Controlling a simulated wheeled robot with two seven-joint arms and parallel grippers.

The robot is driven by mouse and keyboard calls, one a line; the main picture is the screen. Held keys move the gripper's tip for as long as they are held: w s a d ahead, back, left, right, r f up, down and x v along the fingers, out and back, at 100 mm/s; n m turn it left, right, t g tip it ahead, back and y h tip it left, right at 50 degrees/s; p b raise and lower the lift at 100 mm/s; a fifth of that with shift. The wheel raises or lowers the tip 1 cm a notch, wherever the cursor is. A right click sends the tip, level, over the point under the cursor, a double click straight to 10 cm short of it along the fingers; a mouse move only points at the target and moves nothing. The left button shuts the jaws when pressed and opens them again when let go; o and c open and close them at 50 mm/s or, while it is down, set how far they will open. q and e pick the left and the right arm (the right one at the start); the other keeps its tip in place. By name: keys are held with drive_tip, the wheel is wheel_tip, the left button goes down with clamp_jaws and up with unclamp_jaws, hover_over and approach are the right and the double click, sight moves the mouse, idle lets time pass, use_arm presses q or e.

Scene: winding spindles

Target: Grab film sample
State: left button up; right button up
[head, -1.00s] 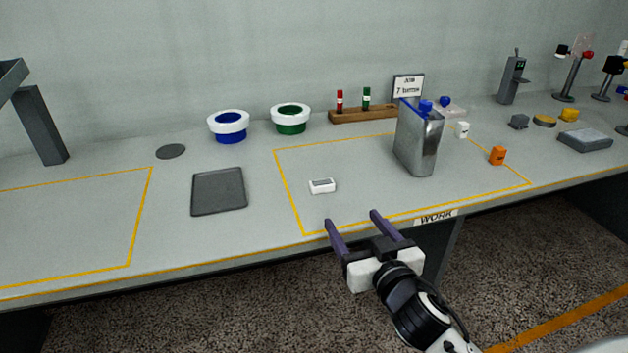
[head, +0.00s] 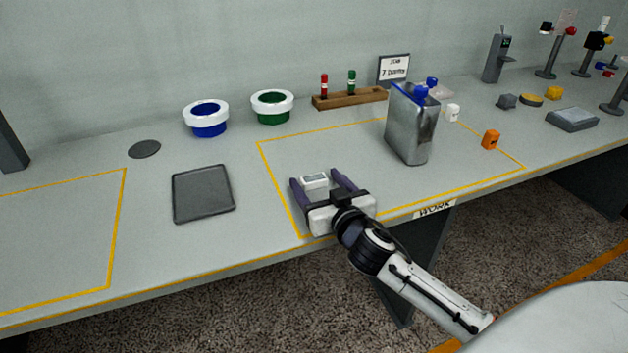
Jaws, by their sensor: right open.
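My right gripper (head: 317,179) is open over the work area, its two purple fingers on either side of a small white device (head: 314,181) with a grey display. I cannot tell whether the fingers touch it. A clear pinkish sheet (head: 567,22), perhaps the film sample, stands upright by a clamp stand at the far right, well away from the gripper. Another pale, clear item (head: 441,91) lies partly hidden behind the metal canister; I cannot tell what it is. My left gripper is out of view.
A tall metal canister (head: 409,130) with blue caps stands right of the gripper. An orange bottle (head: 490,139) and white bottle (head: 452,113) are beyond it. A dark tray (head: 203,194) lies left. Blue (head: 208,126) and green (head: 272,113) white-rimmed containers stand behind.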

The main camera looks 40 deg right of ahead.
drive_tip(key=shift+x, duration=1.1)
drive_tip(key=c, duration=1.1)
